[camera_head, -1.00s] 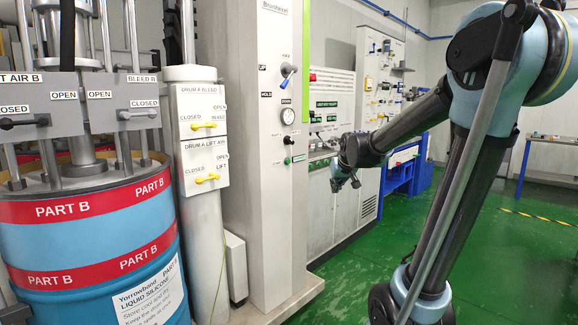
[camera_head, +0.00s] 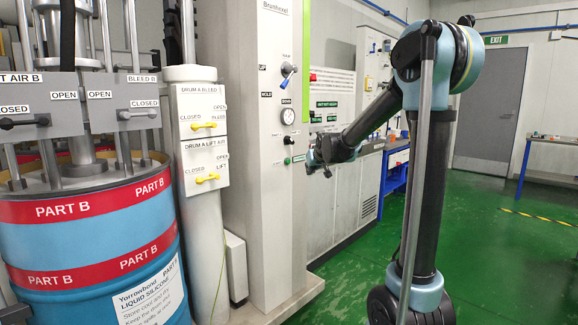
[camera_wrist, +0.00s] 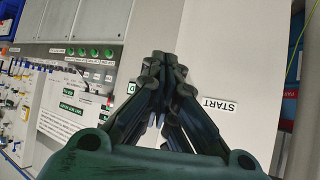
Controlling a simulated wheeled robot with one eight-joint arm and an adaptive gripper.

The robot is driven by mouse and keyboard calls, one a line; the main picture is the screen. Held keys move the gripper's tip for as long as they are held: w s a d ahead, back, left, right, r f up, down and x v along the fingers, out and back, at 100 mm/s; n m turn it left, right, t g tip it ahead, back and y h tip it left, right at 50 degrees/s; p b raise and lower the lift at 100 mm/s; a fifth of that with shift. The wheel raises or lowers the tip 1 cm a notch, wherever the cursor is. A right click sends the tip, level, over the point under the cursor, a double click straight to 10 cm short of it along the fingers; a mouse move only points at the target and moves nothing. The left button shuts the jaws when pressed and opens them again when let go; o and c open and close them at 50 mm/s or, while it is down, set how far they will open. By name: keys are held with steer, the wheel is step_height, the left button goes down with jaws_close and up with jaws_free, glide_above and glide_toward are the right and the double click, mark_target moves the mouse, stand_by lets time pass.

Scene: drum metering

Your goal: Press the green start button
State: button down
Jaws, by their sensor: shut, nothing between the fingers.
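The green start button (camera_head: 287,161) sits low on the front of the pale column, below a black knob (camera_head: 288,140). In the wrist view my gripper (camera_wrist: 164,62) is shut and empty, pointing at the pale column face. The START label (camera_wrist: 218,104) shows upside down to the right of the fingers. The button itself is not visible there, probably behind the fingers.
The pressure gauge (camera_head: 287,116) and a blue-handled lever (camera_head: 288,72) are above on the column. The drum A valve panel (camera_head: 203,160) and the blue Part B drum (camera_head: 95,232) stand left. A control cabinet (camera_head: 335,95) is behind my arm. Green floor is open at right.

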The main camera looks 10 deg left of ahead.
steer(key=w+a, duration=0.5)
steer(key=a, duration=0.2)
steer(key=shift+w, duration=0.2)
steer(key=shift+w+a, duration=0.1)
stand_by(1.6)
steer(key=shift+w+a, duration=0.1)
steer(key=shift+a, duration=0.1)
steer(key=shift+w+a, duration=0.25)
steer(key=shift+a, duration=0.05)
stand_by(0.9)
steer(key=shift+d, duration=0.1)
stand_by(0.3)
steer(key=shift+s+d, duration=0.55)
steer(key=shift+d, duration=0.1)
steer(key=shift+s+d, duration=0.75)
steer(key=shift+d, duration=0.2)
steer(key=shift+s+d, duration=0.75)
steer(key=shift+d, duration=0.2)
